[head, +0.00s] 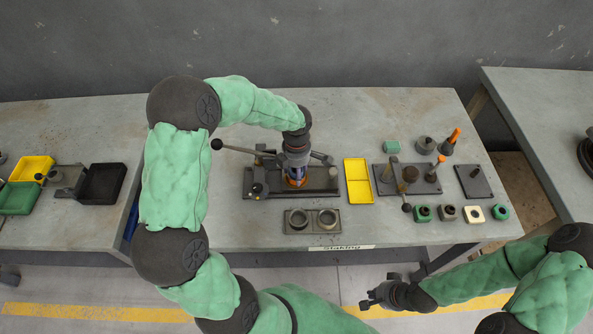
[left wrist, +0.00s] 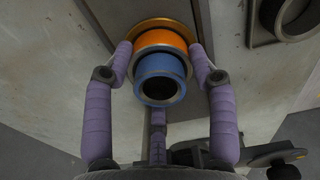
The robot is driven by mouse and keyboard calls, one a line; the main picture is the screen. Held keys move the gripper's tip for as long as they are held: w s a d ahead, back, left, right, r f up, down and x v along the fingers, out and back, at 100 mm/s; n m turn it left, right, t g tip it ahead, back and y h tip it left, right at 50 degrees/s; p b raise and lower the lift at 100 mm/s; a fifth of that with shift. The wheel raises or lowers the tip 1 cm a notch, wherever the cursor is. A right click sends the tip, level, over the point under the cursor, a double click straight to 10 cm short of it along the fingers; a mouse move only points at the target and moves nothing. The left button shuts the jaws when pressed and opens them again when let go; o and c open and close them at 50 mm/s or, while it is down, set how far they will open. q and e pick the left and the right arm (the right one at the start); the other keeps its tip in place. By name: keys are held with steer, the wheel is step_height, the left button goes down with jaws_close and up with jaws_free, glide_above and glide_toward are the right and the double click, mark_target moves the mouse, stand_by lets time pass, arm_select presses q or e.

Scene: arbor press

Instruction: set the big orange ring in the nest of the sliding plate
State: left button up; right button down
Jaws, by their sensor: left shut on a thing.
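The big orange ring (left wrist: 160,41) is between the fingers of my left gripper (left wrist: 161,58) in the left wrist view, with a finger against each side. A hollow blue sleeve (left wrist: 161,70) sits in line with it, nearer the camera; I cannot tell whether they are joined. In the head view the orange ring (head: 297,182) shows as a small patch under my left wrist, over the dark press base (head: 318,184). The sliding plate's nest is hidden below the ring and gripper. My right gripper (head: 376,291) is open and empty, in front of the table.
A grey two-socket block (head: 312,229) lies in front of the press. A yellow tray (head: 358,181) and a dark board with posts (head: 388,186) stand to its right. Small green, grey and cream blocks (head: 474,214) line the right front. A long lever (head: 236,148) sticks out left.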

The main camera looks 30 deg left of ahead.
stand_by(0.4)
arm_select(q)
steer(key=o, duration=1.3)
step_height(320, 180, up, 7)
steer(key=p, duration=0.3)
steer(key=shift+p, duration=0.3)
